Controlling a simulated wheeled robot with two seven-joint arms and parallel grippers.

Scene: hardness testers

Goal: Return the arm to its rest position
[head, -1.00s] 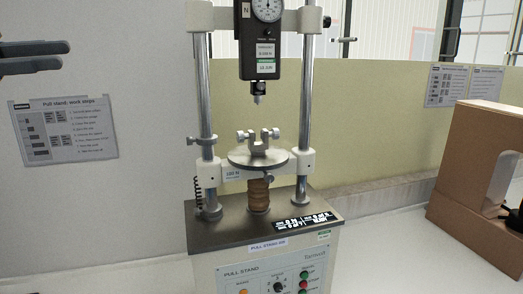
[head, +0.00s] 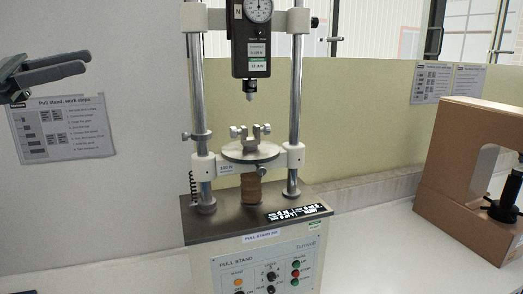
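My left gripper (head: 84,62) is at the upper left of the head view, in front of the wall. Its two dark fingers are apart with a narrow gap, and nothing shows between them. Only the gripper end of the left arm is in view. It is well clear of the pull stand (head: 262,262), which stands upright in the middle with two posts, a black force gauge (head: 251,38) and a round platform (head: 250,153). The clamp (head: 251,136) on the platform is empty. My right gripper is not in view.
A cardboard-brown box-like stand (head: 449,180) with a black part (head: 504,207) is at the right. A work-steps sheet (head: 63,128) hangs on the left wall. The white bench (head: 374,240) between the pull stand and the brown stand is clear.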

